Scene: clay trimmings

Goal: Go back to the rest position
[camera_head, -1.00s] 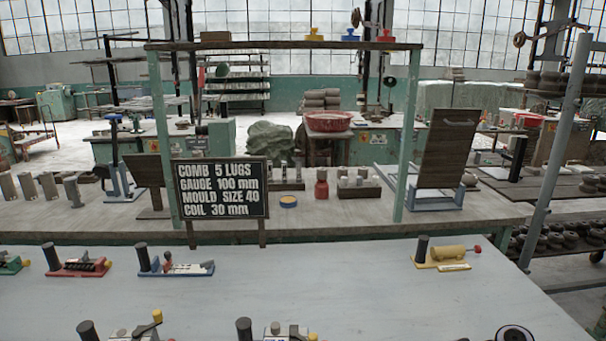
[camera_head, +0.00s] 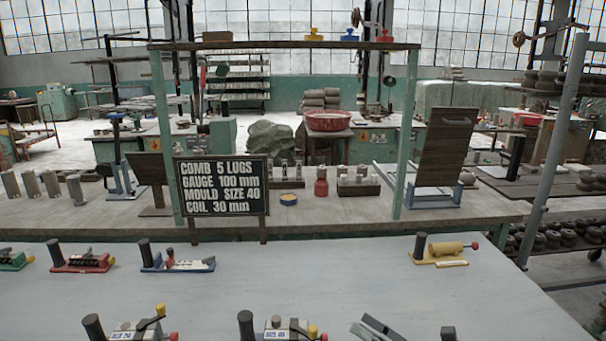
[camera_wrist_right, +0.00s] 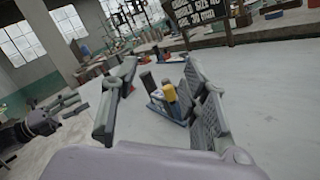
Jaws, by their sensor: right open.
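My right gripper (camera_head: 380,328) shows at the bottom edge of the head view as grey finger parts, mostly cut off. In the right wrist view its two fingers (camera_wrist_right: 160,78) stand wide apart with nothing between the pads. Beyond and between them lies a blue-based fixture (camera_wrist_right: 170,100) with a dark post and a yellow part on the pale table (camera_head: 330,275). At the left of the wrist view, a dark joint with grey finger-like parts (camera_wrist_right: 70,104) looks like my left gripper; its opening is unclear. The head view does not show the left gripper.
Red (camera_head: 82,262), blue (camera_head: 178,264) and yellow (camera_head: 440,255) fixtures stand along the far side of the table. Two more (camera_head: 135,328) (camera_head: 275,328) stand at the front. A sign (camera_head: 222,187) stands behind. The table middle is clear.

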